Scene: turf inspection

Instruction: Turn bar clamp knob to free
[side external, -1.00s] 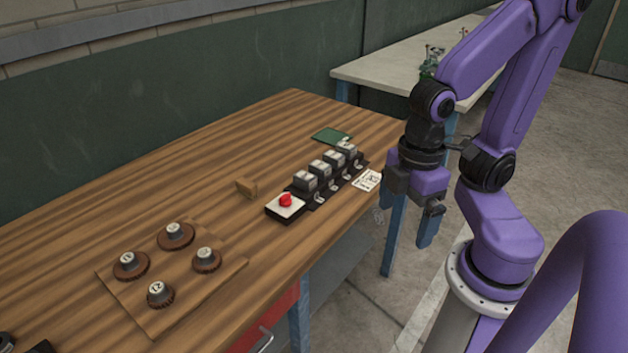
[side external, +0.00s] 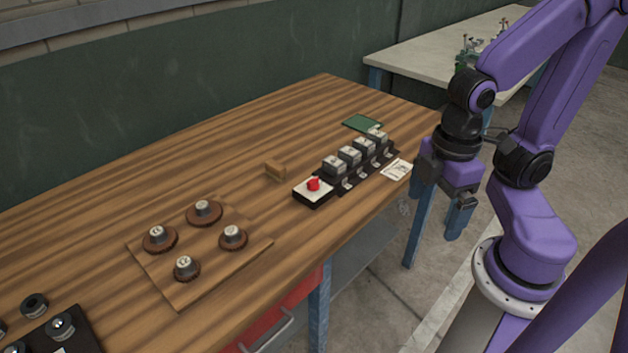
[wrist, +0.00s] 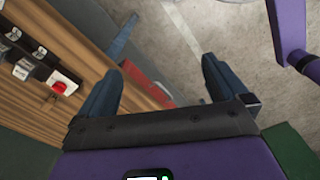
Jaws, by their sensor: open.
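A red knob (side external: 314,184) stands on a small white-topped black box near the front edge of the wooden bench. It also shows in the wrist view (wrist: 59,87) at the left. I cannot tell whether it is the bar clamp knob; no bar clamp is clearly recognisable. A row of dark clamp-like blocks (side external: 350,156) with pale tops and metal levers stands beside it. My gripper (side external: 443,200) is open and empty, off the bench's right end, apart from everything.
The wooden bench (side external: 250,130) also holds a board (side external: 180,292) with several numbered round pieces, a small wooden block (side external: 275,170), a green plate (side external: 362,123) and a white card (side external: 397,170). A black plate (side external: 85,335) with round metal pieces lies lower left. A pale table (side external: 420,60) stands behind.

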